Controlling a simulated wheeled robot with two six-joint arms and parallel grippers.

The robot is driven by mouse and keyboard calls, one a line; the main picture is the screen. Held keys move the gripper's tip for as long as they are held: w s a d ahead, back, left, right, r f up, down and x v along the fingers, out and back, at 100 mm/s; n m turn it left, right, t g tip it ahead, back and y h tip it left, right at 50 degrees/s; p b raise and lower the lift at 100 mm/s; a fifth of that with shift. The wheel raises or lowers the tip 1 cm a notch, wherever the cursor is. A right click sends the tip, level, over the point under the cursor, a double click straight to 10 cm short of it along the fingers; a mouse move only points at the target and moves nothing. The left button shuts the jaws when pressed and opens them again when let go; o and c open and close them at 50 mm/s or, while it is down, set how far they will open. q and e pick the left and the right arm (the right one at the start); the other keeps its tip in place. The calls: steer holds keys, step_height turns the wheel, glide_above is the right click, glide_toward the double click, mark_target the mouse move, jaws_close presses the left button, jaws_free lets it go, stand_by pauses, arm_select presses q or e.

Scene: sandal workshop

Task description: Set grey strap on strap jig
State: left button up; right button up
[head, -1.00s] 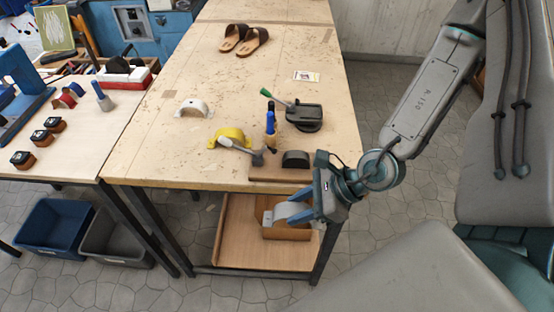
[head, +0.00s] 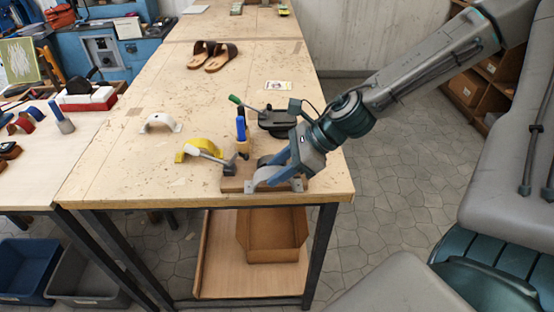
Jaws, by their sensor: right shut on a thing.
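My right gripper (head: 276,168) is at the front right of the workbench, shut on the grey strap (head: 263,175), a bent arch with small end tabs. The strap is at the strap jig, a brown wooden board (head: 232,185) with a dark rounded block (head: 265,160). The strap and fingers hide most of the block. I cannot tell whether the strap touches the jig or hangs just in front of it. My left gripper is not in view.
A hammer (head: 210,155) and a yellow strap (head: 185,147) lie left of the jig. Blue-handled tools (head: 241,128) stand behind it, with a dark press-like tool (head: 275,120). A white strap (head: 160,122) and brown sandals (head: 212,56) lie farther off. A cardboard box (head: 272,240) stands below.

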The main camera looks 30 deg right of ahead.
mark_target(270, 158)
steer(key=w, duration=0.1)
steer(key=w+d, duration=0.1)
steer(key=w, duration=0.1)
steer(key=shift+d+b, duration=0.25)
steer(key=shift+b, duration=0.05)
steer(key=w+d, duration=0.1)
steer(key=w+f+b, duration=0.1)
steer(key=shift+w+d+f, duration=0.1)
steer(key=shift+w+d, duration=0.25)
steer(key=shift+d, duration=0.05)
steer(key=shift+w+f, duration=0.1)
steer(key=shift+f, duration=0.1)
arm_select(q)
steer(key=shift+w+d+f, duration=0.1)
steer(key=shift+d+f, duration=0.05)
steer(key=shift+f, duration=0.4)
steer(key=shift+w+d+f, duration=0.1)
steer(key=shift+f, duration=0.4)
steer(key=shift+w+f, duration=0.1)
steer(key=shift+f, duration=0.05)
arm_select(e)
steer(key=o, duration=1)
